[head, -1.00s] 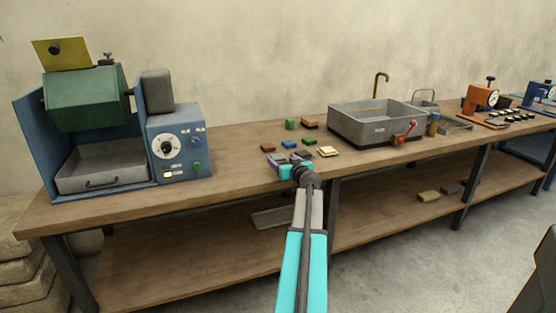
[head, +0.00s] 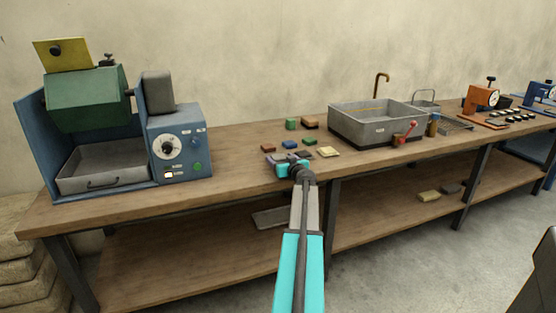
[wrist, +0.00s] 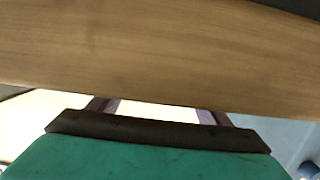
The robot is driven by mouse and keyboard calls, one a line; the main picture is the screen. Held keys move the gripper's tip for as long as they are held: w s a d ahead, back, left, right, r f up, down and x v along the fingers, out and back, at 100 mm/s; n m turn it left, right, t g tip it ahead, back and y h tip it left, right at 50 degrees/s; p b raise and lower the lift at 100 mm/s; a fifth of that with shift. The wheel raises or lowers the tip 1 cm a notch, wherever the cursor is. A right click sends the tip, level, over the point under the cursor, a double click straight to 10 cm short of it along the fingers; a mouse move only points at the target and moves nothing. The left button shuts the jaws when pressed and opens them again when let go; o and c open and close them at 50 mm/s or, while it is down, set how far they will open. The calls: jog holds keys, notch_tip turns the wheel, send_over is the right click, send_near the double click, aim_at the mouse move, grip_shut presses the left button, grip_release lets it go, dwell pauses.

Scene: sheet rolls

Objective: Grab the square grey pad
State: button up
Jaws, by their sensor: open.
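A dark grey patch that looks like the square grey pad (head: 304,154) lies on the bench top in the head view. It is small and partly hidden by my gripper (head: 285,158), which is at the bench's front edge just left of it. I cannot tell whether they touch. In the wrist view, my gripper (wrist: 158,109) has its two purple fingers apart with nothing between them. Wood fills most of that view, and no pad shows there.
Close by lie a red-brown pad (head: 268,147), a blue pad (head: 289,145), a green pad (head: 309,141) and a yellow pad (head: 328,152). Behind are a green block (head: 291,124) and a brown block (head: 309,122). A grey sink (head: 365,128) stands right, a blue machine (head: 180,140) left.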

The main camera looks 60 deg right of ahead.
aim_at(280, 158)
jog(key=shift+w+d+f, duration=0.1)
jog(key=shift+w+d, duration=0.35)
jog(key=shift+w, duration=0.1)
jog(key=shift+c, duration=0.3)
jog(key=c, duration=1.1)
jog(key=shift+r, duration=1.7)
jog(key=s+a, duration=0.3)
jog(key=a, duration=0.1)
jog(key=s+a+r+b, duration=0.1)
jog(key=s+a, duration=0.6)
jog(key=a, duration=0.1)
jog(key=shift+s+a+r, duration=0.15)
jog(key=shift+r, duration=0.15)
jog(key=shift+c, duration=0.2)
